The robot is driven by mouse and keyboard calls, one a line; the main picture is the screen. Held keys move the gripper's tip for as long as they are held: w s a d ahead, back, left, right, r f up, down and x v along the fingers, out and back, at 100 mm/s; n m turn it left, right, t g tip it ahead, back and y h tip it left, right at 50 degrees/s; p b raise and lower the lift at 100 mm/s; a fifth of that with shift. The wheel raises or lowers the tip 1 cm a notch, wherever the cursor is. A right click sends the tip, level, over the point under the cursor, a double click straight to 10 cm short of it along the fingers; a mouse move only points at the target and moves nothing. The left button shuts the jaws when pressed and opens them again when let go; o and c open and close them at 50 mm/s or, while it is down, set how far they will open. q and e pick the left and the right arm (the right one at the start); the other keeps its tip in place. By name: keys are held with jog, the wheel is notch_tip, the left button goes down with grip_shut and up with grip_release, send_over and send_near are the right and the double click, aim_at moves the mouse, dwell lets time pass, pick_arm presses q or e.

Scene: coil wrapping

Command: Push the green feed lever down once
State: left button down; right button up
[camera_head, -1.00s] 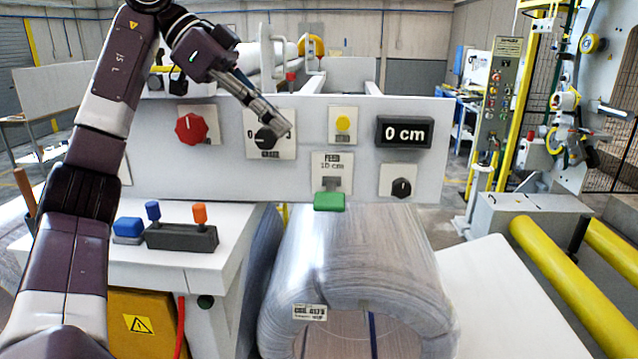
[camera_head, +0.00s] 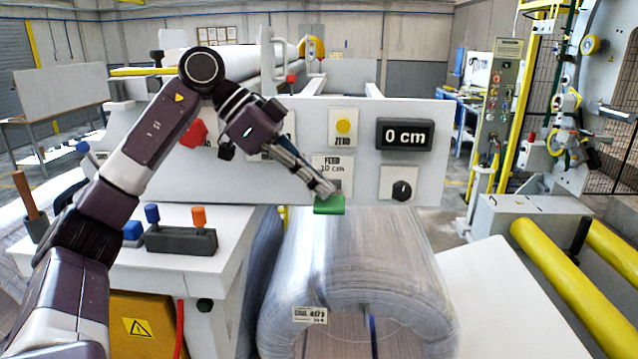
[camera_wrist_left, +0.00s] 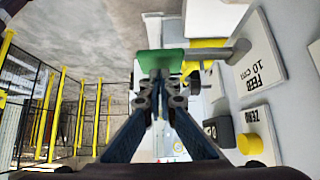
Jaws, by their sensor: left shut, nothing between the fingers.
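The green feed lever (camera_head: 329,205) sticks out from the white panel below the label "FEED 10 cm", just above the wrapped coil. My left gripper (camera_head: 326,190) is shut and empty, with its fingertips right at the lever's top in the head view. In the left wrist view the green lever (camera_wrist_left: 161,62) lies just beyond the closed fingertips (camera_wrist_left: 160,85). I cannot tell whether they touch it. The display (camera_head: 404,134) reads "0 cm". My right gripper is not in view.
A yellow ZERO button (camera_head: 343,126) and a black knob (camera_head: 402,190) sit near the lever. The red knob (camera_head: 193,133) is partly behind my left arm. The wrapped coil (camera_head: 350,255) lies below. A joystick box (camera_head: 180,239) stands at the left.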

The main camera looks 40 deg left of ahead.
aim_at(313, 210)
pick_arm(q)
jog(key=shift+f, duration=0.2)
jog(key=shift+d, duration=0.1)
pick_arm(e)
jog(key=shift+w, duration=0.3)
pick_arm(q)
jog(key=shift+f+b, duration=0.35)
jog(key=shift+b, duration=0.15)
jog(key=f+m+t+b, duration=0.1)
jog(key=b, duration=0.2)
jog(key=f+m+t+y+b, duration=0.1)
jog(key=b, duration=0.2)
jog(key=s+f+t+y+b, duration=0.1)
jog(key=t+b, duration=0.1)
jog(key=b, duration=0.1)
jog(key=shift+d+f+m, duration=0.25)
jog(key=shift+f+m, duration=0.05)
jog(key=shift+m, duration=0.1)
jog(key=shift+f, duration=0.25)
jog(key=shift+f+t+b, duration=0.3)
jog(key=shift+f+b, duration=0.15)
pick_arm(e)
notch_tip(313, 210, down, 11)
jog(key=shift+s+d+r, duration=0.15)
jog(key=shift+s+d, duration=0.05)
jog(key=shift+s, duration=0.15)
